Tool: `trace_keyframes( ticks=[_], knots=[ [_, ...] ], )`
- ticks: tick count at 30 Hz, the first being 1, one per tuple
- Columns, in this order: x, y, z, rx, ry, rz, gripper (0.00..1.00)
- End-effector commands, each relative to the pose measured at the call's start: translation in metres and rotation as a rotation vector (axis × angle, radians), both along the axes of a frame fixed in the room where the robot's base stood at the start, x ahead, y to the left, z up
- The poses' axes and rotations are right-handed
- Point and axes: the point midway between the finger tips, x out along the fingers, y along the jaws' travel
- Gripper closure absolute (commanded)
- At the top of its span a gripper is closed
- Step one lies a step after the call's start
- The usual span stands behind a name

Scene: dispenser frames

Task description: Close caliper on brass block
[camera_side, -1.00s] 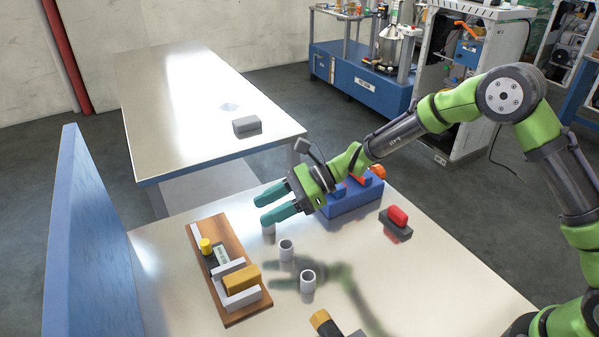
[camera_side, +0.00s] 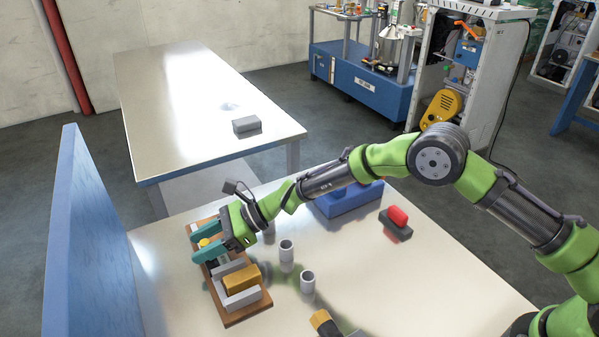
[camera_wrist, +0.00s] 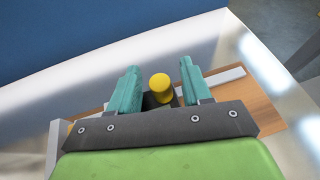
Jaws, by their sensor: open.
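The caliper (camera_side: 241,299) lies on a wooden board (camera_side: 231,322), with its pale jaws on either side of the brass block (camera_side: 241,278). The jaw contact with the block is too small to judge. The caliper's yellow knob (camera_side: 204,243) is toward the far end of the board; in the wrist view the knob (camera_wrist: 160,86) stands between my two teal fingers. My gripper (camera_side: 202,244) is open, its fingers on either side of the knob with gaps showing. The brass block and caliper jaws are out of the wrist view.
Grey hollow cylinders (camera_side: 287,251) stand right of the board. A blue panel (camera_side: 90,240) rises at the left.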

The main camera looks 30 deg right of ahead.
Motion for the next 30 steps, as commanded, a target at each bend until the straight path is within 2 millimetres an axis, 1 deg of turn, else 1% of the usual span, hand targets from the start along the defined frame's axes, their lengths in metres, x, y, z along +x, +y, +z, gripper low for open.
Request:
trace_keyframes(
  ticks=[5, 6, 13, 17, 20, 25, 30],
  knots=[
    [0.0, 0.0, 0.0, 0.0, 0.0, 0.0, 0.52],
    [0.0, 0.0, 0.0, 0.0, 0.0, 0.0, 0.53],
    [0.0, 0.0, 0.0, 0.0, 0.0, -0.001, 0.88],
    [-0.001, -0.001, 0.0, 0.001, -0.001, -0.001, 0.89],
    [-0.008, -0.001, 0.001, 0.004, 0.002, -0.003, 0.89],
    [-0.026, -0.001, 0.001, 0.003, 0.002, -0.001, 0.89],
    [-0.032, -0.001, 0.0, -0.001, -0.001, 0.0, 0.9]
  ],
)
